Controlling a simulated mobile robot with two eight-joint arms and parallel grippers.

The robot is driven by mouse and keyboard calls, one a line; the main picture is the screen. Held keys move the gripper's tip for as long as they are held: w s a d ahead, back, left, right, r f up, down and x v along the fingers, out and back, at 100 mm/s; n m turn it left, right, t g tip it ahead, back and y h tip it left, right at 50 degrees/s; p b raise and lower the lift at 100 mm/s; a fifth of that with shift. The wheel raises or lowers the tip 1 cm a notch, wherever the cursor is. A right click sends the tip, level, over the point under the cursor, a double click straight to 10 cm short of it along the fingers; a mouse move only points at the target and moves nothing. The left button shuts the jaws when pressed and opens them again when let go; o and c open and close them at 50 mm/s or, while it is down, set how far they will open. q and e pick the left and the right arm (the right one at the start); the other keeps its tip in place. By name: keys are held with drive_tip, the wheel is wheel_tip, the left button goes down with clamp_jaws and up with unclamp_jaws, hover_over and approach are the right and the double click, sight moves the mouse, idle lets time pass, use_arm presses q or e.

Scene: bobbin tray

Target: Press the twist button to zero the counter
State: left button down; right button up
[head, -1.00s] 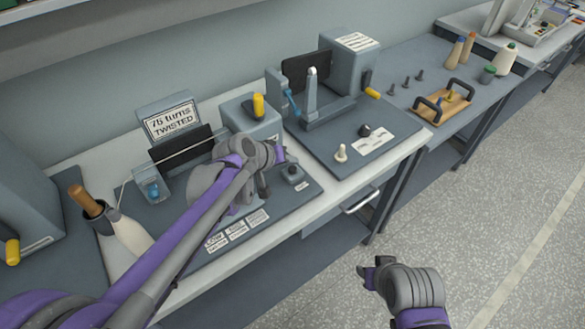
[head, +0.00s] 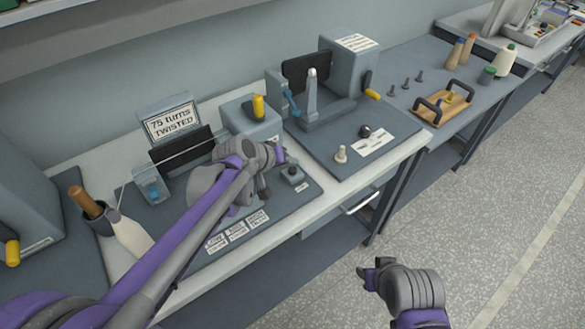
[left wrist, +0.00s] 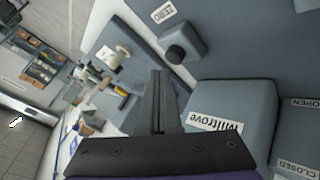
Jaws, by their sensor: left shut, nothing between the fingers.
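The twist button is a black knob on a small grey box (head: 293,173) at the front right of the left machine's base. In the left wrist view the black button (left wrist: 175,54) shows near a ZERO label (left wrist: 164,12). My left gripper (head: 280,156) is just left of and above the button in the head view, shut and empty. In the left wrist view its closed fingers (left wrist: 158,76) are apart from the button in the picture. The counter sign (head: 170,122) seems to read 75 turns TWISTED. My right gripper (head: 368,272) hangs over the floor; its jaw state is unclear.
A second machine base (head: 340,140) with a white knob (head: 341,153) and a black knob (head: 365,131) stands to the right. Yellow handles (head: 258,106) stick out nearby.

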sight(290, 172)
use_arm(q)
drive_tip(key=shift+f, duration=0.1)
idle(0.7)
drive_tip(key=shift+f, duration=0.35)
use_arm(e)
drive_tip(key=shift+s+f, duration=0.1)
drive_tip(key=shift+f, duration=0.2)
use_arm(q)
drive_tip(key=shift+f+b, duration=0.5)
use_arm(e)
drive_tip(key=shift+s+f, duration=0.1)
drive_tip(key=shift+f, duration=0.25)
use_arm(q)
drive_tip(key=shift+r, duration=0.1)
use_arm(e)
drive_tip(key=shift+r, duration=0.1)
use_arm(q)
drive_tip(key=shift+r+p, duration=0.55)
drive_tip(key=shift+r, duration=0.25)
use_arm(e)
drive_tip(key=shift+w+r, duration=0.25)
drive_tip(key=shift+r, duration=0.35)
